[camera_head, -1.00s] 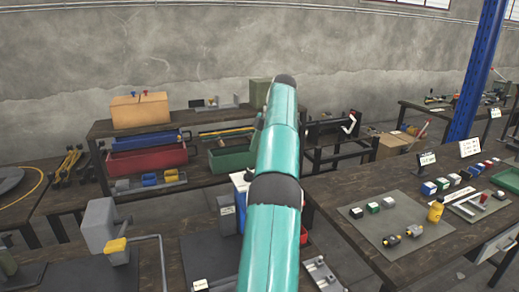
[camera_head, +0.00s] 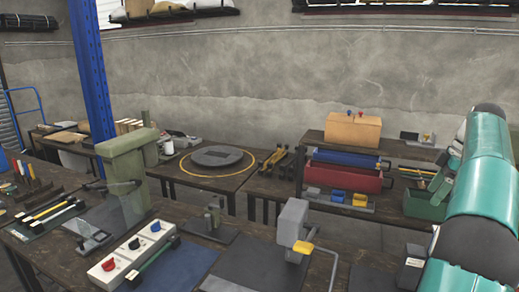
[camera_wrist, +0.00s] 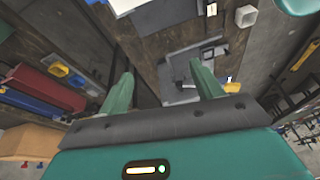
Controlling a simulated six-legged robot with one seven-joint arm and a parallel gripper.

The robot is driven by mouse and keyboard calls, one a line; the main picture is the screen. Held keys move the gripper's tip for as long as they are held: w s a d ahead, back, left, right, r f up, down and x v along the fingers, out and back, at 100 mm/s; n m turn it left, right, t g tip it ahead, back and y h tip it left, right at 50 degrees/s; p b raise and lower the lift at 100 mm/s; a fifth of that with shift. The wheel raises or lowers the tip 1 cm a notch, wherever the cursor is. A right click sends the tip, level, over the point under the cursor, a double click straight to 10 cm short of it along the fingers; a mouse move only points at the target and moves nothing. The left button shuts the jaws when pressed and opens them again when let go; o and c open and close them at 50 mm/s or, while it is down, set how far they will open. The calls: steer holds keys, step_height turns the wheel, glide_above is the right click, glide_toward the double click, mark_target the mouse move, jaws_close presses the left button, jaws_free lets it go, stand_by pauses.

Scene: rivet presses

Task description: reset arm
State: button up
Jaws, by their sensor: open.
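My teal arm (camera_head: 470,215) rises along the right side of the head view.
A grey press with a yellow part (camera_head: 294,228) stands on the front bench, with a green press (camera_head: 128,165) left of it. A blue post (camera_head: 86,75) stands at left.

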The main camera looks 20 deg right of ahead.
steer(key=w+a+r+m+h, duration=0.1)
steer(key=w+a+m, duration=0.15)
steer(key=a, duration=1.25)
steer(key=w+a+r+m+h, duration=0.15)
steer(key=w+a, duration=0.25)
steer(key=a, duration=1.1)
steer(key=s+a+f+m+t, duration=0.1)
steer(key=s+a+f, duration=0.5)
steer(key=a, duration=0.5)
steer(key=s+a+f+m+t, duration=0.2)
steer(key=s+a+f, duration=0.5)
steer(key=a, duration=0.4)
steer(key=shift+s+f+m, duration=0.3)
steer(key=shift+f, duration=0.05)
steer(key=c, duration=0.6)
steer(key=shift+d, duration=0.2)
steer(key=shift+c, duration=0.2)
